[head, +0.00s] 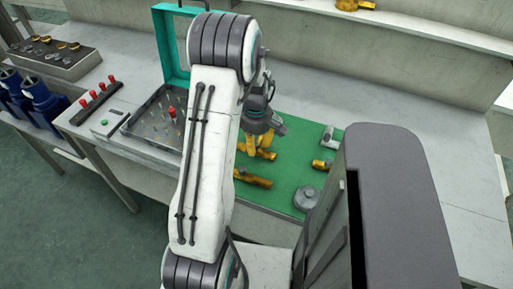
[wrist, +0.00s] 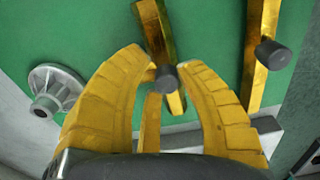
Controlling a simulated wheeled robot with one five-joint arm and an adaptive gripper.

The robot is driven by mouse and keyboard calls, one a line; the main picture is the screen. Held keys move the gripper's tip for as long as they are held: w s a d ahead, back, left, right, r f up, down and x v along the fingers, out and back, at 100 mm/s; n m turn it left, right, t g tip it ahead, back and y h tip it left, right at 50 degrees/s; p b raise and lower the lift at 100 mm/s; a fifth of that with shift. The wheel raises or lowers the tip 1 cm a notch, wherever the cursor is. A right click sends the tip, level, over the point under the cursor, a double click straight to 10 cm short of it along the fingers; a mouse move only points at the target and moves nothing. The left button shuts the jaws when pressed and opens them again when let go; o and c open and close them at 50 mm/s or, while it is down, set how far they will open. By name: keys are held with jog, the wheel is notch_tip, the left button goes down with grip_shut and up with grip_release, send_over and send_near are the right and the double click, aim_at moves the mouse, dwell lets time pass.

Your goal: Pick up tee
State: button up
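My gripper (wrist: 165,64) has yellow ribbed fingers, parted. In the wrist view a brass fitting (wrist: 152,25) with a dark round end shows at and between the fingertips; I cannot tell whether they touch it. A second brass fitting (wrist: 262,20) with a dark end lies to the right. In the head view my gripper (head: 258,145) is low over the green mat, partly hidden by my arm. Brass fittings lie nearby (head: 252,179) and to the right (head: 322,164). A silver part (head: 329,138) lies near the mat's back right. I cannot tell for sure which piece is the tee.
A grey flange (head: 305,198) stands on the green mat (head: 285,150); it also shows in the wrist view (wrist: 50,92). A teal-lidded case (head: 155,118) with upright pins is left of my arm. Red-topped parts, blue pumps (head: 35,95) and a rack are farther left. The bench at right is clear.

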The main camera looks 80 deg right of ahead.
grip_shut()
jog(key=shift+r, duration=0.1)
dwell(0.3)
